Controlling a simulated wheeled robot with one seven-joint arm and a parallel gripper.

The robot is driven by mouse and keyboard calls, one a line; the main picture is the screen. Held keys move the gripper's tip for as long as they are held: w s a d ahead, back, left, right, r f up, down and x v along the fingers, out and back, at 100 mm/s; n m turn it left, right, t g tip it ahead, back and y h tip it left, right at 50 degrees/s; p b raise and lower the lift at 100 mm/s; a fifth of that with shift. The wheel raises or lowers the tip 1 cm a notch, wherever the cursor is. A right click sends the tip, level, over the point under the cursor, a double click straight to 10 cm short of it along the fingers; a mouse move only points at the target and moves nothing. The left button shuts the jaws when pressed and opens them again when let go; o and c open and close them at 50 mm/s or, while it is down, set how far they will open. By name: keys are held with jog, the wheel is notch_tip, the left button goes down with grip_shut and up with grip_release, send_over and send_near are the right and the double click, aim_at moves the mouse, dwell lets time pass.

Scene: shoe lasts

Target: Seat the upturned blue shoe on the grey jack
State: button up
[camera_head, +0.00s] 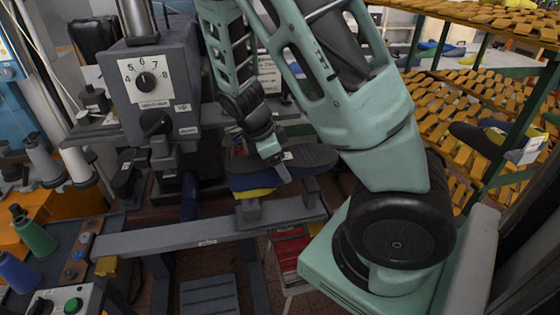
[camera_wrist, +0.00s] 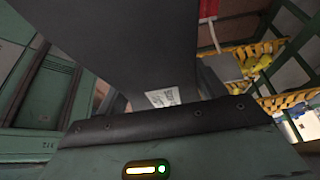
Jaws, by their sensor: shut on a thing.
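The upturned blue shoe (camera_head: 252,182) is in the middle of the head view, its dark sole (camera_head: 312,158) facing up and yellow showing beneath the blue. My gripper (camera_head: 272,158) comes down from above and is shut on it; the fingertips are partly hidden. The grey jack (camera_head: 249,211) stands directly below the shoe on a grey beam. I cannot tell whether shoe and jack touch. In the wrist view a large dark grey surface, likely the sole (camera_wrist: 150,50), fills the centre beyond the gripper's edge, hiding the jack.
A grey machine with a numbered dial (camera_head: 146,82) stands close on the left. The grey beam (camera_head: 200,238) crosses in front, with a second grey post (camera_head: 311,190) at right. A rack with orange-brown slats (camera_head: 455,105) holding shoes fills the right. Thread spools (camera_head: 38,240) stand lower left.

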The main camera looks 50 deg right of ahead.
jog(key=shift+f+b, duration=1.1)
jog(key=shift+f, duration=1.05)
jog(key=o, duration=1.7)
jog(key=b+v, duration=0.1)
jog(key=v, duration=1.6)
jog(key=shift+a+r, duration=0.15)
jog(key=shift+r, duration=0.05)
